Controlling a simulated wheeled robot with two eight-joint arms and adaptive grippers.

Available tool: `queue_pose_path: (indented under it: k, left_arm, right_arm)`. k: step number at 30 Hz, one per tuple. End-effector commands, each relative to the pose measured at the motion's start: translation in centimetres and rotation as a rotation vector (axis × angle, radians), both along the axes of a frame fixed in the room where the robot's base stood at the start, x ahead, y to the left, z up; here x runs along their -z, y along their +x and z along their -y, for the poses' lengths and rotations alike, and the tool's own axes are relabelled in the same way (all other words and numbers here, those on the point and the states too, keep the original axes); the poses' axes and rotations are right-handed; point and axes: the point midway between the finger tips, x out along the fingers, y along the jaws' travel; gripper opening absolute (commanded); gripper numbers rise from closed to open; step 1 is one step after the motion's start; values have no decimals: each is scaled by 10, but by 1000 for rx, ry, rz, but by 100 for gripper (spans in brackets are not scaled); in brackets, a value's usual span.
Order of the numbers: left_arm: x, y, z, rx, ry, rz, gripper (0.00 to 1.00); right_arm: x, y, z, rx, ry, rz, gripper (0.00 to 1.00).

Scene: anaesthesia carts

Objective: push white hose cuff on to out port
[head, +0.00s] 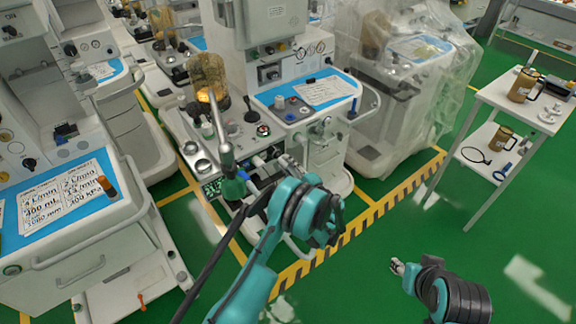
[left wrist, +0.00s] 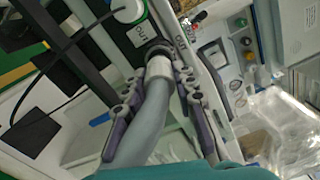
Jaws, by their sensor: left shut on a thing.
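The white hose cuff (left wrist: 160,68) is at the end of a grey hose (left wrist: 148,125) in the left wrist view. My left gripper (left wrist: 158,80) is shut on the cuff, with one finger on each side. The cuff's far end meets a dark ring beside the OUT label (left wrist: 141,33), at the out port (left wrist: 158,47); I cannot tell how far on it is. In the head view my left gripper (head: 272,172) is at the front of the middle cart, and the arm hides most of the port area. My right gripper (head: 398,267) is over the floor, away from the carts; its fingers are too small to judge.
The middle cart (head: 335,90) has a blue top and an amber canister (head: 207,75). Another cart (head: 60,195) stands at left and a plastic-covered one (head: 400,75) behind. A white side table (head: 515,95) is at right. Green floor is free at right front.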

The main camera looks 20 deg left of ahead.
Motion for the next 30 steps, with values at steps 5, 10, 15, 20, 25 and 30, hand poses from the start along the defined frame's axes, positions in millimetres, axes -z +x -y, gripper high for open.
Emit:
queue_pose_path:
  k: [5, 10, 15, 20, 25, 30]
  left_arm:
    - [0, 0, 0, 0, 0, 0, 3]
    - [0, 0, 0, 0, 0, 0, 3]
    - [0, 0, 0, 0, 0, 0, 3]
    - [0, 1, -1, 0, 0, 0, 3]
    - [0, 3, -4, 0, 0, 0, 3]
    - [0, 6, -7, 0, 0, 0, 3]
  right_arm:
    - [0, 0, 0, 0, 0, 0, 40]
    - [0, 0, 0, 0, 0, 0, 40]
    - [0, 0, 0, 0, 0, 0, 40]
    - [0, 0, 0, 0, 0, 0, 40]
    - [0, 0, 0, 0, 0, 0, 40]
    - [0, 0, 0, 0, 0, 0, 40]
